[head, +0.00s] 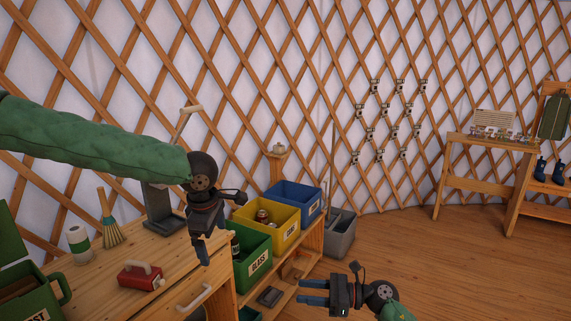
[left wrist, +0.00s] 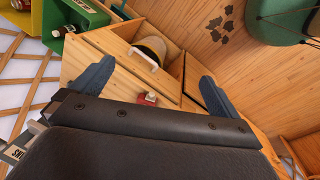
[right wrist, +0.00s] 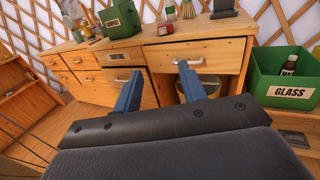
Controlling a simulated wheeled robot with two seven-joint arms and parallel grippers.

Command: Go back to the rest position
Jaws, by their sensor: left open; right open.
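My left gripper (head: 201,250) hangs from the green-sleeved arm above the right end of the wooden workbench (head: 95,262), fingers pointing down. In the left wrist view its blue fingers (left wrist: 148,85) stand apart with nothing held between them. My right gripper (head: 315,292) is low at the bottom of the head view, fingers pointing left, in front of the low shelf. In the right wrist view its fingers (right wrist: 160,90) are apart and empty, with the bench drawers behind them.
Wooden floor at the right (head: 450,260) is clear.

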